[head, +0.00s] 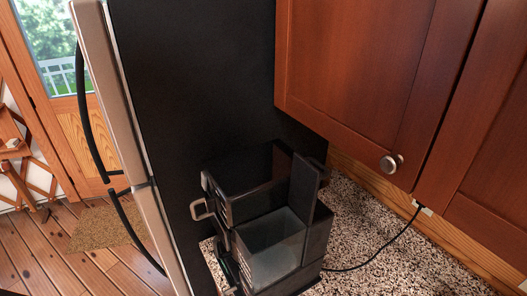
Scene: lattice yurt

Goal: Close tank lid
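A black coffee machine (235,208) stands on the speckled counter beside the fridge. Its water tank (272,244) is a greyish open box at the machine's front right, and I can see down into it. The tank lid (304,192) is a dark flat panel standing nearly upright at the tank's right rear edge, so the tank is open. A metal handle (203,208) sticks out on the machine's left side. Neither of my grippers shows in the head view.
A tall dark-sided fridge (200,90) rises close behind and left of the machine. Wooden cabinets (365,70) with a round knob (391,163) overhang the counter. A black cord (385,246) crosses the granite counter (400,270), which is otherwise clear to the right.

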